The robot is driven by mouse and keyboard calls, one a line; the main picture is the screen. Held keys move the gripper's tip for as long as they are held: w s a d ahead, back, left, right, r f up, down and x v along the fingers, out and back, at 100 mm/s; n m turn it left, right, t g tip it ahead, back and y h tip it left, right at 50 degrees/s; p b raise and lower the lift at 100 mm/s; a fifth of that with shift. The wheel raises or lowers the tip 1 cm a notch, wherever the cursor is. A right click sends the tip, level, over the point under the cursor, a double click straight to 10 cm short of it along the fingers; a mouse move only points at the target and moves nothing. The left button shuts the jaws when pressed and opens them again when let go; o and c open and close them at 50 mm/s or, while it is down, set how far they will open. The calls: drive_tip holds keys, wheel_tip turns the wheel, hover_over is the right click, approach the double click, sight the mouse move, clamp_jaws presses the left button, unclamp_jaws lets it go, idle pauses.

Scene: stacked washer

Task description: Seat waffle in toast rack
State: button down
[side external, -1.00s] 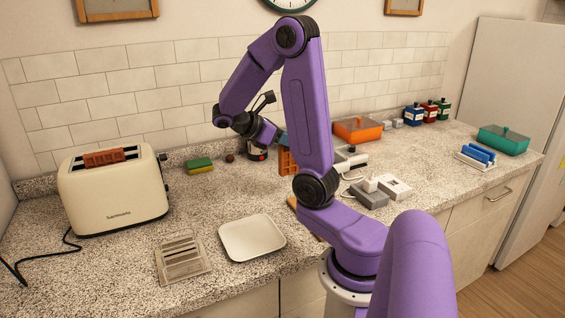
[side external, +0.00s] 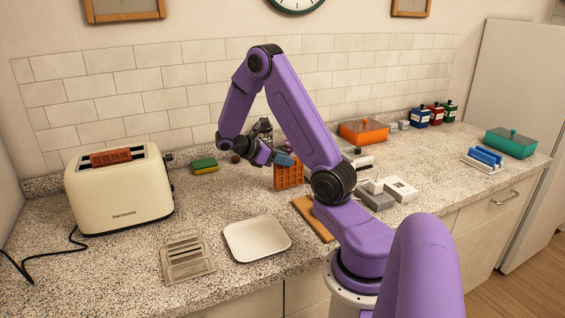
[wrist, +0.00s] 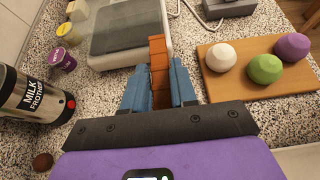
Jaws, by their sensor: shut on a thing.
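An orange-brown waffle (side external: 289,176) with a grid pattern is upright in my gripper (side external: 283,159), at the middle of the counter in the side view. In the wrist view the waffle (wrist: 159,60) sits edge-on between the blue fingers of my gripper (wrist: 160,86), which are shut on it. I cannot tell whether its lower edge touches the counter. The toast rack (side external: 187,257), a grey slotted holder, stands at the front left, well apart from the gripper. A second brown piece (side external: 110,157) sticks up from the cream toaster (side external: 118,195).
A white square plate (side external: 257,238) lies right of the rack. A wooden board (wrist: 258,82) holds three round coloured things, near my base. A milk frother (wrist: 35,98) and a grey-white appliance (wrist: 125,35) are near the gripper. A sponge (side external: 204,165) lies by the wall.

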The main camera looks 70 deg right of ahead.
drive_tip(key=shift+f, duration=0.6)
drive_tip(key=shift+f, duration=0.1)
drive_tip(key=c, duration=0.9)
unclamp_jaws()
drive_tip(key=v, duration=1.2)
